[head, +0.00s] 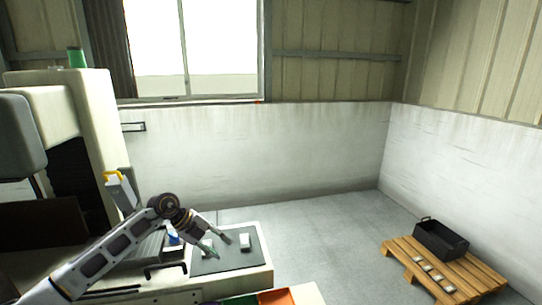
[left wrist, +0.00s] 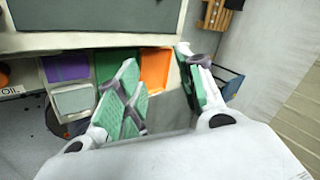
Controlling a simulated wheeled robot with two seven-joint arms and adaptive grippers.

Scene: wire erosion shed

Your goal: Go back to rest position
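My left arm comes in from the lower left of the head view. Its left gripper (head: 219,245) is over the dark grey mat (head: 216,265) on the light bench. In the left wrist view the green-padded fingers of the left gripper (left wrist: 157,58) stand apart, with nothing held between them. The orange compartment (left wrist: 154,68) shows behind them. A small pale block (head: 244,241) lies on the mat, right of the gripper. Another pale block seems to lie by the fingertips, partly hidden. My right gripper is in neither view.
A large machine (head: 92,122) stands at the left. A wooden pallet (head: 402,247) on the floor at right bears a black crate (head: 441,240) and several small pale blocks. Purple (left wrist: 66,68) and green compartments sit along the bench front. Floor between bench and pallet is clear.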

